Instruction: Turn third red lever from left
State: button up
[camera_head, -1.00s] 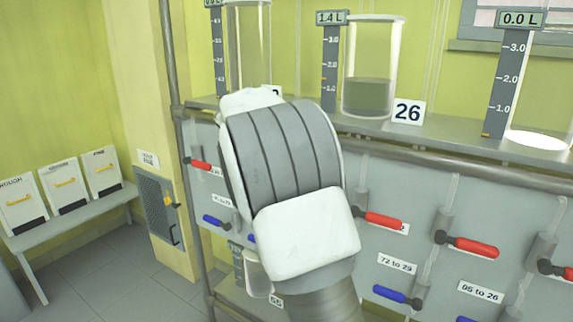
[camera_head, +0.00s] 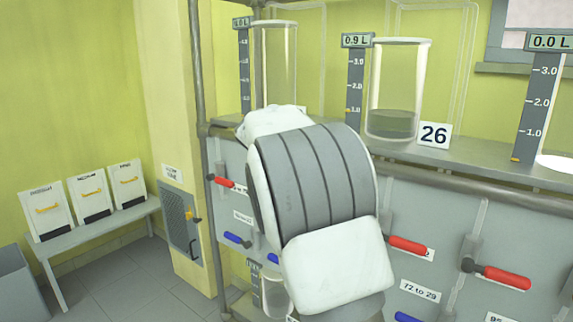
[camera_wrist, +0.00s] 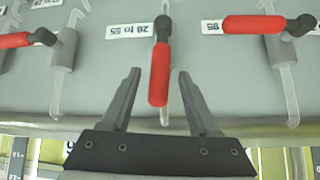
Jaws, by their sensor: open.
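In the wrist view, my gripper (camera_wrist: 160,95) is open. Its two dark fingers stand on either side of a red lever (camera_wrist: 159,75) whose handle runs lengthwise between them; I see no clear contact. Red levers to its left (camera_wrist: 15,40) and right (camera_wrist: 255,24) lie crosswise. In the head view, a red lever (camera_head: 223,181) shows at the left of the panel, and two more, (camera_head: 408,246) and (camera_head: 503,277), show right of my arm. My arm hides the panel between and my gripper, so I cannot tell which lever is between the fingers.
Glass vessels stand on the shelf above the panel; one (camera_head: 393,100), beside the 26 label (camera_head: 434,135), holds dark liquid, and its gauge display (camera_head: 357,40) reads 0.9 L. Blue levers (camera_head: 237,239) sit lower. A pipe rail (camera_head: 480,187) runs along the panel top.

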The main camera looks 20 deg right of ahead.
jog(key=v, duration=1.5)
jog(key=shift+p, duration=0.4)
